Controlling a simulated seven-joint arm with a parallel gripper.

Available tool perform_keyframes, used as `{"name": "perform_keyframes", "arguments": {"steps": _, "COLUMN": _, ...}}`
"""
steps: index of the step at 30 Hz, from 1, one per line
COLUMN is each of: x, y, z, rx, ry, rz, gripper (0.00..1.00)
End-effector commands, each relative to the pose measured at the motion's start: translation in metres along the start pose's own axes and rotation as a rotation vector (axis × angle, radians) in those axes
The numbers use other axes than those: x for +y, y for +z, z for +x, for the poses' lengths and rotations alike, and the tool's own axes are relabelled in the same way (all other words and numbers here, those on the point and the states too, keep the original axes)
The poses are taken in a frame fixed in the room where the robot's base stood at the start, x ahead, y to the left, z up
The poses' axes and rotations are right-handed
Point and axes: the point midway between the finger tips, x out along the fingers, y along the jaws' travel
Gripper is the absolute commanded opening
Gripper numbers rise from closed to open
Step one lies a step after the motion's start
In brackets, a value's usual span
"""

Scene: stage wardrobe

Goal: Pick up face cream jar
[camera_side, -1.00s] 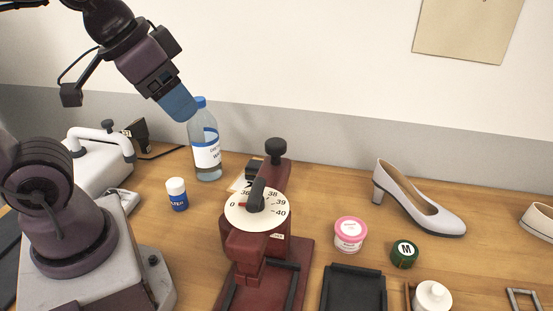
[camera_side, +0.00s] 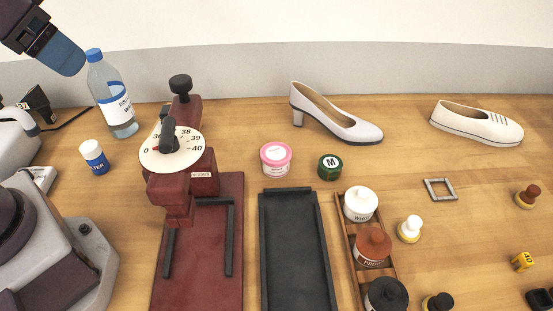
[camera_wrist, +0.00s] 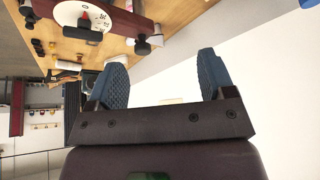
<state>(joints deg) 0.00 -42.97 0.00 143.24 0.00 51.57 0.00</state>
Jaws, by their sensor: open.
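A small pink and white jar (camera_side: 276,158) stands upright on the wooden table in the side view, in front of the grey shoe and left of a green-lidded tin. Its label is too small to read; it looks like the face cream jar. My gripper (camera_side: 68,57) is at the upper left of the side view, raised beside the water bottle and far from the jar. In the wrist view my gripper (camera_wrist: 163,75) shows two blue fingers spread wide with nothing between them. I cannot make out the jar in the wrist view.
A red shoe-sizing device (camera_side: 188,180) and a bottle (camera_side: 112,95) stand between my gripper and the jar. A green tin (camera_side: 329,167) is right beside the jar. A black tray (camera_side: 294,250) lies in front. A grey heeled shoe (camera_side: 340,120) stands behind.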

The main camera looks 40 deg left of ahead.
Motion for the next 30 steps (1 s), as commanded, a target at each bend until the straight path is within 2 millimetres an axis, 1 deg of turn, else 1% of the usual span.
{"name": "perform_keyframes", "arguments": {"steps": 1, "x": 0.000, "y": 0.000, "z": 0.000, "rx": 0.000, "ry": 0.000, "rz": 0.000, "gripper": 0.88}}
{"name": "perform_keyframes", "arguments": {"steps": 3, "x": 0.000, "y": 0.000, "z": 0.000, "rx": 0.000, "ry": 0.000, "rz": 0.000, "gripper": 1.00}}
{"name": "perform_keyframes", "arguments": {"steps": 11, "x": 0.000, "y": -0.002, "z": -0.003, "rx": 0.002, "ry": 0.000, "rz": 0.000, "gripper": 1.00}}
{"name": "perform_keyframes", "arguments": {"steps": 14, "x": 0.000, "y": -0.010, "z": -0.016, "rx": 0.006, "ry": 0.000, "rz": 0.000, "gripper": 1.00}}
{"name": "perform_keyframes", "arguments": {"steps": 17, "x": 0.000, "y": -0.022, "z": -0.039, "rx": 0.007, "ry": 0.000, "rz": 0.000, "gripper": 1.00}}
{"name": "perform_keyframes", "arguments": {"steps": 18, "x": 0.000, "y": -0.028, "z": -0.050, "rx": 0.006, "ry": 0.002, "rz": -0.004, "gripper": 1.00}}
{"name": "perform_keyframes", "arguments": {"steps": 19, "x": 0.005, "y": -0.031, "z": -0.042, "rx": -0.024, "ry": 0.027, "rz": -0.071, "gripper": 1.00}}
{"name": "perform_keyframes", "arguments": {"steps": 23, "x": 0.023, "y": -0.052, "z": -0.029, "rx": -0.103, "ry": 0.130, "rz": -0.330, "gripper": 1.00}}
{"name": "perform_keyframes", "arguments": {"steps": 26, "x": 0.038, "y": -0.073, "z": -0.018, "rx": -0.178, "ry": 0.213, "rz": -0.553, "gripper": 1.00}}
{"name": "perform_keyframes", "arguments": {"steps": 29, "x": 0.052, "y": -0.099, "z": -0.003, "rx": -0.278, "ry": 0.306, "rz": -0.818, "gripper": 1.00}}
{"name": "perform_keyframes", "arguments": {"steps": 30, "x": 0.057, "y": -0.111, "z": 0.003, "rx": -0.327, "ry": 0.347, "rz": -0.938, "gripper": 1.00}}
